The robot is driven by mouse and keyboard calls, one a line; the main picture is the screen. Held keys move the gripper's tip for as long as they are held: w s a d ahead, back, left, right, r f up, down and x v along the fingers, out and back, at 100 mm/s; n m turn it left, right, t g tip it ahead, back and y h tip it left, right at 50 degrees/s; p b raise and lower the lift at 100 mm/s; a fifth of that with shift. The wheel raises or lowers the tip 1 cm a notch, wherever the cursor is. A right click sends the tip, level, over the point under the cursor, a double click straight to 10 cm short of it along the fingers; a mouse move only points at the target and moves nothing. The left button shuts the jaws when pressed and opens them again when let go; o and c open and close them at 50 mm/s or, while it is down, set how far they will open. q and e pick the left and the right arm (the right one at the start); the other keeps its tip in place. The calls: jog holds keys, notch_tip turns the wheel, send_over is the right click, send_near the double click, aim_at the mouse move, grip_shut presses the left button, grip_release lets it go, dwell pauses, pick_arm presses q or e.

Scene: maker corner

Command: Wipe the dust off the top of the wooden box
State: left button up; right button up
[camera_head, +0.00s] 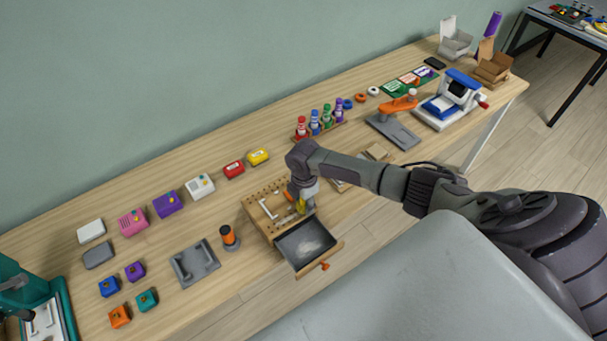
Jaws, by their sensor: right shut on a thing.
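The wooden box (254,218) stands near the table's front edge, with rows of small holes in its top. Its dark drawer (290,243) is pulled out toward the front, with an orange knob (325,266) and a pale, dust-like smear inside. Pale strips and a small orange item lie on the box top. My right gripper (303,208) points down over the box's right part, above the drawer's back edge. It is shut on a small yellow thing (301,205), mostly hidden by the fingers. Whether this touches the box is unclear. My left gripper is out of view.
An orange-topped cylinder (229,237) and a grey tray (194,264) stand left of the box. Several coloured bottles (327,116) stand in a rack behind. An orange-handled press (397,108) is at right. Small coloured blocks lie front left, with bare table between.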

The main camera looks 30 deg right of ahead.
notch_tip(320, 180, up, 4)
jog(key=p, duration=0.3)
jog(key=shift+r+p, duration=0.4)
jog(key=shift+r, duration=0.3)
jog(key=shift+r, duration=1.5)
